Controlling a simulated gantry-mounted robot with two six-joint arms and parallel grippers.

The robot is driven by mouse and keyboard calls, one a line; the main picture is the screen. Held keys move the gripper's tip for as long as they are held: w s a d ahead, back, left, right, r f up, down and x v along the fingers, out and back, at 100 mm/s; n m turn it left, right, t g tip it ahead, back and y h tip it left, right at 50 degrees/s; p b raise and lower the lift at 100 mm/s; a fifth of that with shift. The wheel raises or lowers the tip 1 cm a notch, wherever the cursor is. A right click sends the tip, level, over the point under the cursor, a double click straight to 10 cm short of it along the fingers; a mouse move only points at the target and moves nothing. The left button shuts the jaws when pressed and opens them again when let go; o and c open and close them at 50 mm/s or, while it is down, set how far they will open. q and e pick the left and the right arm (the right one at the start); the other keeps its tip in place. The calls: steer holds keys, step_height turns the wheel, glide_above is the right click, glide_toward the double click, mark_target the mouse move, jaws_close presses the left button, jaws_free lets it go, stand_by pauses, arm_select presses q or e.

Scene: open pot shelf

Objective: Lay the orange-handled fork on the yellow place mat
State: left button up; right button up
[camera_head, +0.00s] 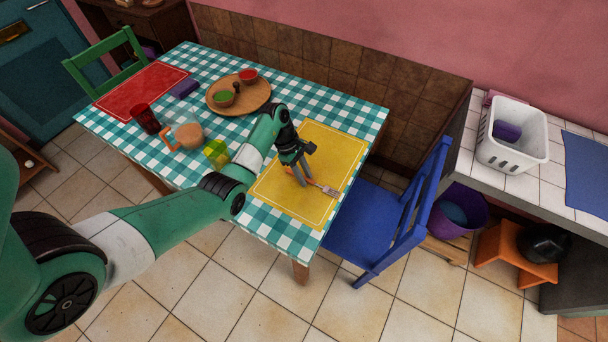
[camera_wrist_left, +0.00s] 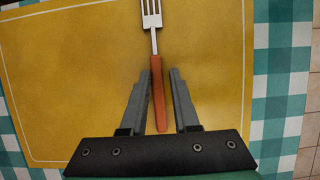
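The yellow place mat (camera_head: 318,147) lies on the checked table; it fills much of the left wrist view (camera_wrist_left: 70,70). The orange-handled fork (camera_head: 329,190) is over the mat's front part, tines to the right, and looks flat on it. In the left wrist view the fork (camera_wrist_left: 157,85) points away from me, its orange handle between my left fingers. My left gripper (camera_head: 303,178) points down at the handle. Its fingers (camera_wrist_left: 160,75) stand apart, with a strip of mat showing between the handle and the right finger. My right gripper is not in view.
A glass jug (camera_head: 187,134), a yellow-green cup (camera_head: 216,152) and a dark red cup (camera_head: 145,118) stand left of my arm. A round wooden tray (camera_head: 257,101) with bowls is behind. A blue chair (camera_head: 375,222) is at the table's right end.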

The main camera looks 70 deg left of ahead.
arm_select(q)
steer(key=shift+f, duration=0.15)
steer(key=p+v, duration=0.6)
steer(key=v, duration=0.6)
steer(key=shift+w+r, duration=0.15)
steer(key=shift+r, duration=0.2)
